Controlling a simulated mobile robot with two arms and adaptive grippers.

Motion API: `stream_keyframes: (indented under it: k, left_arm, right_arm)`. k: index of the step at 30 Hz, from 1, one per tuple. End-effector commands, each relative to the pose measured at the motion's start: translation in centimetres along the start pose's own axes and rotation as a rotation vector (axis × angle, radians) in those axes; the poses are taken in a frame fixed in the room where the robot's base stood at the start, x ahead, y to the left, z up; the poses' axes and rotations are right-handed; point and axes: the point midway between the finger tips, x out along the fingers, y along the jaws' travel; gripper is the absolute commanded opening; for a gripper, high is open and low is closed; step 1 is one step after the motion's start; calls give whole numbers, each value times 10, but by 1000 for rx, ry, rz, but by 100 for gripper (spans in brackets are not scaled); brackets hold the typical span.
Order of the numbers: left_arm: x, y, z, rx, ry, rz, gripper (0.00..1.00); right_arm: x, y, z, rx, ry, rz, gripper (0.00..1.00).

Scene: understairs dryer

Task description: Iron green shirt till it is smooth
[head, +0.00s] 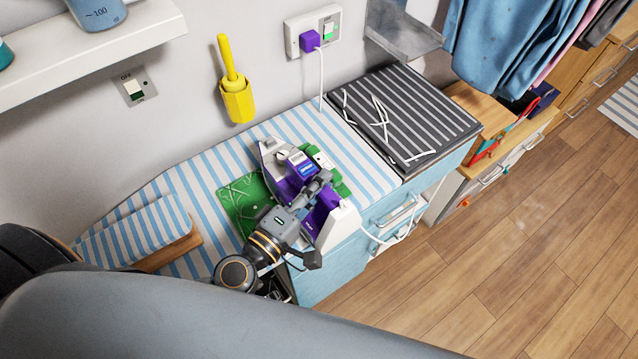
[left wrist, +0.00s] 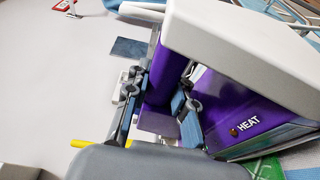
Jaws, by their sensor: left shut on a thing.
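The green shirt (head: 238,203) lies on the blue-and-white striped ironing surface. Lighter crease-like lines show on its left part. The purple and white iron (head: 338,228) is over the middle of the shirt and hides much of it. A bit of green shows to the right of the iron. My left gripper (head: 318,184) is shut on the iron's purple handle. In the left wrist view, its fingers (left wrist: 184,106) close around the handle, beside the iron's "HEAT" label. I cannot tell whether the iron's plate touches the shirt. My right gripper is not in view.
A striped sleeve board (head: 135,235) stands at the left. A purple plug (head: 310,40) sits in the wall socket. A yellow brush in its holder (head: 237,100) is on the wall. A white shelf (head: 100,50) overhangs upper left.

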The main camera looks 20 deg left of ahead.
Motion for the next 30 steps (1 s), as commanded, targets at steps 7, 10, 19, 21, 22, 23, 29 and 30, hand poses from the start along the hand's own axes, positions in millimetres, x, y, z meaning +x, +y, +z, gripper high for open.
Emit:
stream_keyframes:
  k: [7,10,19,21,22,23,29,30]
  left_arm:
    - [1,2,-1,4,2,8,0]
    - [1,-1,0,3,2,7,0]
    - [1,-8,0,4,2,8,0]
    - [1,-10,0,5,2,8,0]
    - [1,-11,0,5,2,8,0]
    - [1,-10,0,4,2,8,0]
    - [4,-11,-9,6,2,6,0]
    - [5,-11,-13,8,2,6,0]
  right_arm:
    - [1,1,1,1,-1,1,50]
    - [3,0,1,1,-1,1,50]
    - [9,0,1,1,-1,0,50]
    - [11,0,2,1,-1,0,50]
    - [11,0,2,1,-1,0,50]
    - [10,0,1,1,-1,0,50]
    - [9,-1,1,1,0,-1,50]
    - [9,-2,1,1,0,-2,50]
